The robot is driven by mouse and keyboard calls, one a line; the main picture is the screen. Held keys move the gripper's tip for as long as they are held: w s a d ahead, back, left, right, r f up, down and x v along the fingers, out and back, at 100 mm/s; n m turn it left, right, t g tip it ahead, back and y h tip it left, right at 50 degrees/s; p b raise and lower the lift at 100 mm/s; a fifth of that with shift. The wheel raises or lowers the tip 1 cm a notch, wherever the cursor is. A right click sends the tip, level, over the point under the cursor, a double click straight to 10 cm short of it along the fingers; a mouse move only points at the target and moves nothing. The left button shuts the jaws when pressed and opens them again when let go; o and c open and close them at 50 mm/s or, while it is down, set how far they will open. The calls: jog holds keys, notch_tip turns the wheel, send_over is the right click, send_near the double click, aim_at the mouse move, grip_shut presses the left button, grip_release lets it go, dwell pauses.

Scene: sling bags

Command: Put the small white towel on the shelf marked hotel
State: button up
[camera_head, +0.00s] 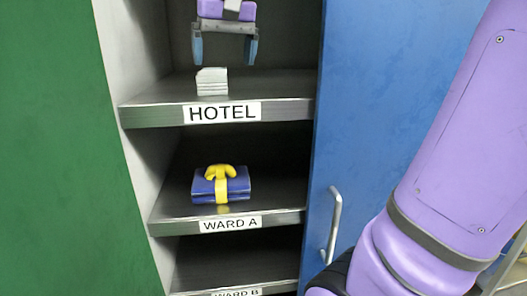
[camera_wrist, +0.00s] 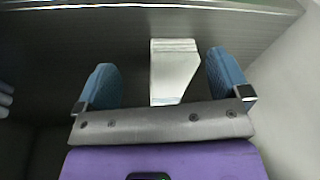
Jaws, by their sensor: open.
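The small white towel (camera_head: 212,82) is a folded stack lying on the shelf marked HOTEL (camera_head: 160,115). It sits a little behind the shelf's front edge. My gripper (camera_head: 224,60) is above the towel, inside the same compartment, with its fingers pointing down. The fingers are apart and nothing is between them. In the wrist view the towel (camera_wrist: 172,70) shows between the two spread fingers of my gripper (camera_wrist: 165,85), beyond the grey palm, with its lower end hidden by it. The towel looks apart from both fingers.
A blue folded bundle with a yellow tie (camera_head: 220,187) lies on the WARD A shelf (camera_head: 180,225) below. A WARD B shelf (camera_head: 230,294) is at the bottom. A green panel (camera_head: 50,150) flanks the left, and a blue door with a handle (camera_head: 333,225) flanks the right.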

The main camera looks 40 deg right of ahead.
jog(key=s+a+f+n+t, duration=0.3)
jog(key=s+f+n, duration=0.1)
jog(key=s+f, duration=1)
jog(key=shift+s+f, duration=0.3)
jog(key=shift+f, duration=0.35)
